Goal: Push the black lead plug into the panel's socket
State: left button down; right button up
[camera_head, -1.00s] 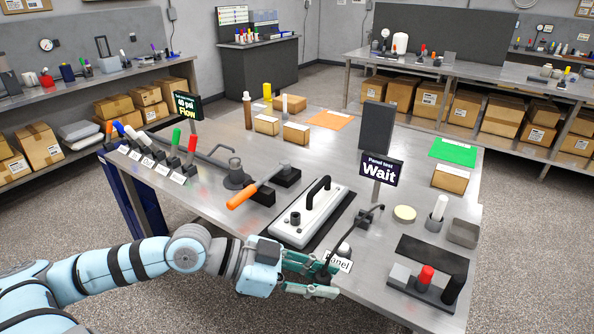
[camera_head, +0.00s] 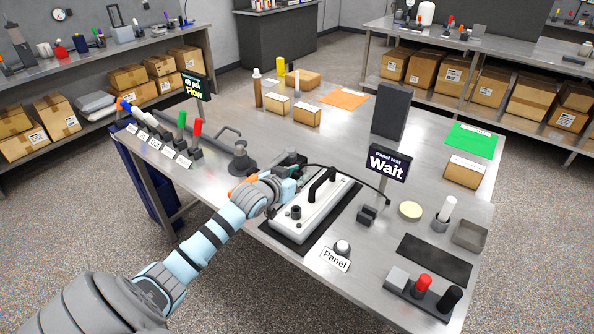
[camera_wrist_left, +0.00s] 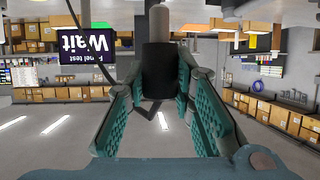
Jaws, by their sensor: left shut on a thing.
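The black lead plug (camera_wrist_left: 158,72) is between the green-padded fingers of my left gripper (camera_head: 292,168) in the left wrist view. The gripper is shut on it, above the far left end of the white housing with a black handle (camera_head: 318,212). In the head view, the plug is mostly hidden by my gripper and wrist. Its black cable (camera_head: 365,179) arcs right to the table near a small black holder (camera_head: 367,214). A "Panel" label (camera_head: 335,260) lies by a pale round knob (camera_head: 342,247). I cannot clearly make out the socket. My right gripper is not in view.
A "Panel test Wait" sign (camera_head: 387,164) stands in front of an upright dark board (camera_head: 391,111). Several coloured levers (camera_head: 182,124) line the left edge. The table's middle (camera_head: 330,145) is largely clear.

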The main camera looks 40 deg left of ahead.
pick_arm(q)
jog(key=shift+w+a+f+y, duration=0.15)
jog(key=shift+w+f+y, duration=0.05)
jog(key=shift+w+y, duration=0.1)
jog(key=shift+s+r, duration=0.15)
jog(key=shift+s, duration=0.25)
jog(key=shift+s+r, duration=0.1)
jog(key=shift+s, duration=0.25)
jog(key=f+b, duration=0.1)
jog(key=f, duration=0.1)
jog(key=f+b, duration=0.1)
jog(key=f, duration=0.1)
jog(key=shift+w+b, duration=0.25)
jog(key=shift+b, duration=0.1)
jog(key=shift+f+b, duration=0.55)
jog(key=shift+f, duration=0.4)
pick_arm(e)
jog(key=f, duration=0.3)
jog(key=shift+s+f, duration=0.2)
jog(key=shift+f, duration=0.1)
